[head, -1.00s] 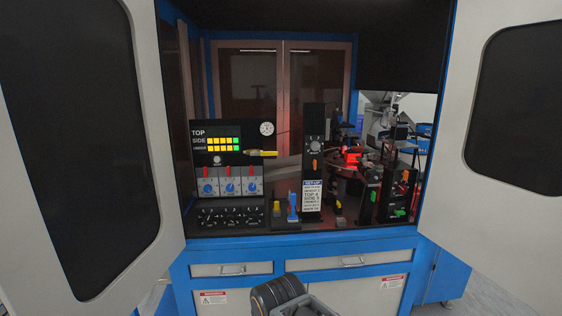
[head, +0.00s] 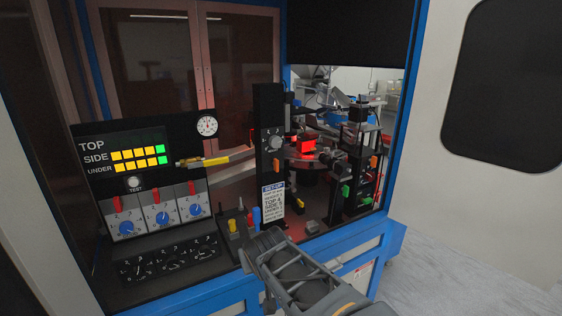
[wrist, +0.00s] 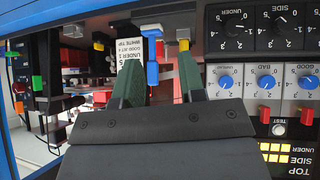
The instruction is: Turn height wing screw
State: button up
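No part is labelled as the height wing screw. An orange wing-like piece (head: 276,164) sits on the front of the black upright post (head: 268,110), below a round dial knob (head: 274,142). Another orange piece (head: 362,179) is on the stand at the right. My gripper (wrist: 158,62) is open and empty in the wrist view, its two green fingers apart. A blue handle (wrist: 152,73) shows between the fingers in that picture; I cannot tell the depth between them. In the head view my arm reaches up from below, and its fingers are hard to make out.
The control panel (head: 160,142) with blue knobs and red switches stands at left. A yellow handle (head: 233,226) and the blue handle (head: 256,218) stand near the cabinet's front edge. A red-lit mechanism (head: 306,146) is behind the post. The cabinet door (head: 470,150) is open at right.

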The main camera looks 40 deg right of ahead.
jog(key=w+d+r+m+t+h+p, duration=0.1)
jog(key=w+d+r+t, duration=0.1)
jog(key=d+r, duration=0.15)
jog(key=w+d+r+t+h, duration=0.1)
jog(key=w+d+r+t, duration=0.1)
jog(key=d, duration=0.3)
jog(key=n+t+y+p, duration=0.2)
jog(key=t+y, duration=0.1)
jog(key=t, duration=0.3)
send_near(278, 166)
jog(key=w, duration=0.3)
jog(key=w+p, duration=0.1)
jog(key=w, duration=0.2)
jog(key=w+d, duration=0.1)
jog(key=w, duration=0.3)
jog(key=shift+r+p, duration=0.15)
jog(key=shift+p, duration=0.2)
jog(key=shift+c, duration=0.4)
grip_shut()
